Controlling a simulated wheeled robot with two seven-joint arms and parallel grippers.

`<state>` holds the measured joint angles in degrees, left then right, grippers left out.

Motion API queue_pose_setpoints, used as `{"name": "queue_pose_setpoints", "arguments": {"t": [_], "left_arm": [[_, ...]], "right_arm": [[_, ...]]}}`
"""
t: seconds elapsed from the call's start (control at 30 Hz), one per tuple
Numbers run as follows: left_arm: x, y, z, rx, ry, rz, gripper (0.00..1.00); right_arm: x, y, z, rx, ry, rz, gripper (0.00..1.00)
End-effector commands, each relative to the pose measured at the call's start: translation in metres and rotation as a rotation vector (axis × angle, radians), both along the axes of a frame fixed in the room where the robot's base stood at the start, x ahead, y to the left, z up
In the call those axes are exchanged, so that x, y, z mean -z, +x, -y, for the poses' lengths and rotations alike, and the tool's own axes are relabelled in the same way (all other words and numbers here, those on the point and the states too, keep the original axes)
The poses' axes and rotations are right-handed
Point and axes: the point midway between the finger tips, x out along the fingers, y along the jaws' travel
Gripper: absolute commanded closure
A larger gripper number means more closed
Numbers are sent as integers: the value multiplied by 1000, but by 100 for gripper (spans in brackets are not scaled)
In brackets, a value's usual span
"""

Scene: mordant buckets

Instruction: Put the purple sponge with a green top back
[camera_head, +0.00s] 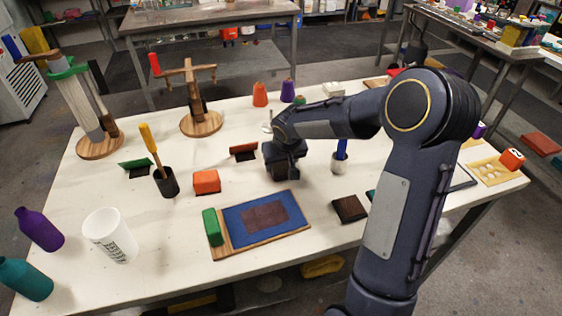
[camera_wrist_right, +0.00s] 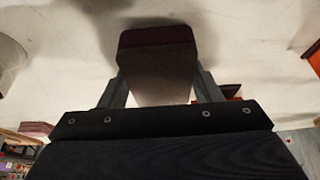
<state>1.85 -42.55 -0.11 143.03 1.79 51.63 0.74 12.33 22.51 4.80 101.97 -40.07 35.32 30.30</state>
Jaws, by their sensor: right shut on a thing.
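My right gripper (camera_head: 285,172) is over the white table, behind the blue mat. In the right wrist view my right gripper (camera_wrist_right: 163,88) is shut on a dark block (camera_wrist_right: 157,62). The block is grey-brown with a dark maroon far end, and its colours are dim. No green top shows on it, so I cannot tell if it is the purple sponge. In the head view the arm and gripper hide the held block. No purple sponge with a green top shows clearly elsewhere. My left gripper is not in view.
The blue mat (camera_head: 240,219) on a wooden board has a green block (camera_head: 212,227) at its left. An orange block (camera_head: 206,182), dark cup (camera_head: 166,182), white cup (camera_head: 110,236) and dark brown block (camera_head: 350,208) stand around. Wooden stands (camera_head: 201,122) are at the back left.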

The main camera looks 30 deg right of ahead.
Motion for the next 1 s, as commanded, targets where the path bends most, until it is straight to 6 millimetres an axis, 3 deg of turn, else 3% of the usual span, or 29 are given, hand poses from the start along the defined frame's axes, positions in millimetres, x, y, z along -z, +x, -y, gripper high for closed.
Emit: {"name": "queue_pose_setpoints", "arguments": {"t": [0.37,0.4,0.53,0.83,1.0], "left_arm": [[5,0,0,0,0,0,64],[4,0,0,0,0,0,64],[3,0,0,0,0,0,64],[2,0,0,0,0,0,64],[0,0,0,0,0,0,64]], "right_arm": [[5,0,0,1,0,1,60],[3,0,0,1,0,1,38],[3,0,0,1,0,0,21],[1,0,0,1,0,0,20],[-13,-4,-1,1,-1,4,20]]}}
